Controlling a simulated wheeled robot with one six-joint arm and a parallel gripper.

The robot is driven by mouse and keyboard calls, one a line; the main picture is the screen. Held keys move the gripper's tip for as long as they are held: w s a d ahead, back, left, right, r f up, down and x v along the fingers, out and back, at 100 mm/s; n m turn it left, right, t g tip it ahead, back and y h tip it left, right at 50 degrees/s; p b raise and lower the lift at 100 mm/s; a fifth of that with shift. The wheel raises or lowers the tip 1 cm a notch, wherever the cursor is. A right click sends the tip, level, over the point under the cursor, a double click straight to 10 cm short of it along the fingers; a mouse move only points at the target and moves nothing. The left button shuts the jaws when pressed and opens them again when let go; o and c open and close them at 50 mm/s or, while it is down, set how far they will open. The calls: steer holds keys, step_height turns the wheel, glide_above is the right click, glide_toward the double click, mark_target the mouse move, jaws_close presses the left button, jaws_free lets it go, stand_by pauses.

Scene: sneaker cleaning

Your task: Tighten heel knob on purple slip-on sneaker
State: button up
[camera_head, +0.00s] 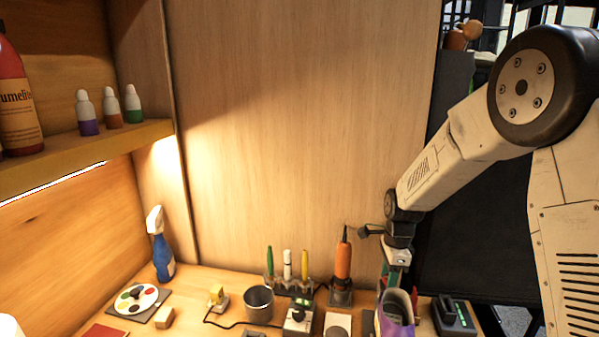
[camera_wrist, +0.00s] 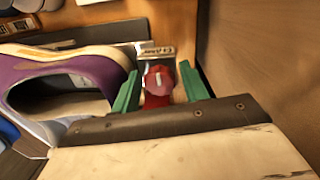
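The purple slip-on sneaker (camera_head: 396,318) is at the bottom right of the head view, below my wrist. In the wrist view the sneaker (camera_wrist: 75,62) fills the left side, its opening facing me. A red knob (camera_wrist: 159,80) with a pale mark on its face sits just right of the shoe's end, by a metal bracket (camera_wrist: 158,53). My gripper (camera_wrist: 160,78) is open. Its two green fingers stand on either side of the knob, with small gaps visible. In the head view my gripper (camera_head: 390,277) is partly hidden above the shoe.
An orange tool (camera_head: 343,258) stands upright left of my wrist. Several pens, a metal cup (camera_head: 258,304), a paint palette (camera_head: 137,299) and a blue spray bottle (camera_head: 161,248) are farther left. A dark device (camera_head: 454,315) is right of the shoe. A wooden panel (camera_head: 300,130) closes the back.

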steer(key=n, duration=0.4)
steer(key=shift+s+d+f+n, duration=0.1)
steer(key=shift+s+f+n, duration=0.1)
steer(key=shift+f+n, duration=0.15)
steer(key=n, duration=0.5)
steer(key=shift+n, duration=0.35)
steer(key=n, duration=0.5)
steer(key=shift+r+h, duration=0.1)
steer(key=shift+h, duration=0.2)
steer(key=n, duration=0.4)
steer(key=shift+w+n+t, duration=0.1)
steer(key=shift+n+t, duration=0.2)
steer(key=shift+n, duration=0.1)
steer(key=c, duration=0.5)
steer(key=shift+d+r+m, duration=0.1)
steer(key=shift+m, duration=2)
steer(key=shift+m, duration=0.6)
steer(key=shift+o, duration=0.2)
steer(key=shift+m, duration=1.4)
